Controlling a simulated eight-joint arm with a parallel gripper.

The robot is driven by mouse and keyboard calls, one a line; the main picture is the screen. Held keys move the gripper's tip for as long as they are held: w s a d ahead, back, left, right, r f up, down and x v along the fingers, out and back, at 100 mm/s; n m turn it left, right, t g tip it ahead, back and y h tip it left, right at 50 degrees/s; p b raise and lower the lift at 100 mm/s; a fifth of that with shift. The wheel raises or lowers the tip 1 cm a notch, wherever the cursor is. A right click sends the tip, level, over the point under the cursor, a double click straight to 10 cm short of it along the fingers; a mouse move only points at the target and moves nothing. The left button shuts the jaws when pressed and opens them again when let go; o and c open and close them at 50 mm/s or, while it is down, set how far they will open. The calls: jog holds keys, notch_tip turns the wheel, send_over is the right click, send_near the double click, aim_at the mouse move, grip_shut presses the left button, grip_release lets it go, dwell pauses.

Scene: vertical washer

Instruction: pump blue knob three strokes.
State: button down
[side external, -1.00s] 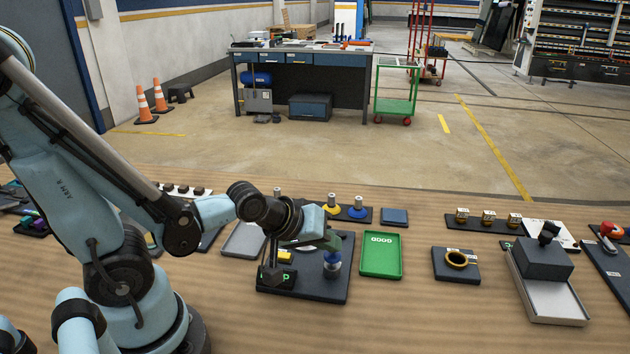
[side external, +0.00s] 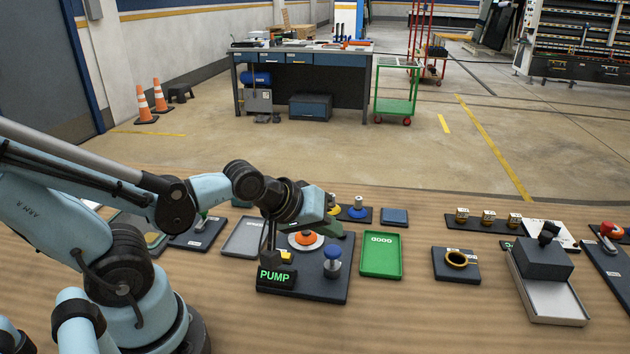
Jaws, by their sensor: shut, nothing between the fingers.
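The blue knob (side external: 332,253) stands upright on a short pale post at the right side of a dark base plate (side external: 322,288). A green-lit PUMP sign (side external: 275,277) sits at the plate's front left corner. My gripper (side external: 336,231) is shut and empty, above and slightly behind the blue knob in the picture. A gap shows between its fingertips and the knob top. An orange dome on a white disc (side external: 304,245) is on the same plate, below my gripper.
A green GOOD tray (side external: 381,272) lies right of the plate, a grey tray (side external: 232,249) left. Behind are a blue-based post (side external: 358,210) and a blue block (side external: 394,217). A brass ring (side external: 457,259) is further right. The table's front is clear.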

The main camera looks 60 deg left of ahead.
aim_at(328, 251)
jog(key=shift+r, duration=1.95)
dwell(1.1)
notch_tip(328, 251, up, 4)
jog(key=shift+f, duration=0.1)
dwell(0.4)
jog(key=shift+f, duration=4.4)
jog(key=shift+f, duration=0.15)
jog(key=shift+f, duration=0.3)
jog(key=shift+f, duration=0.15)
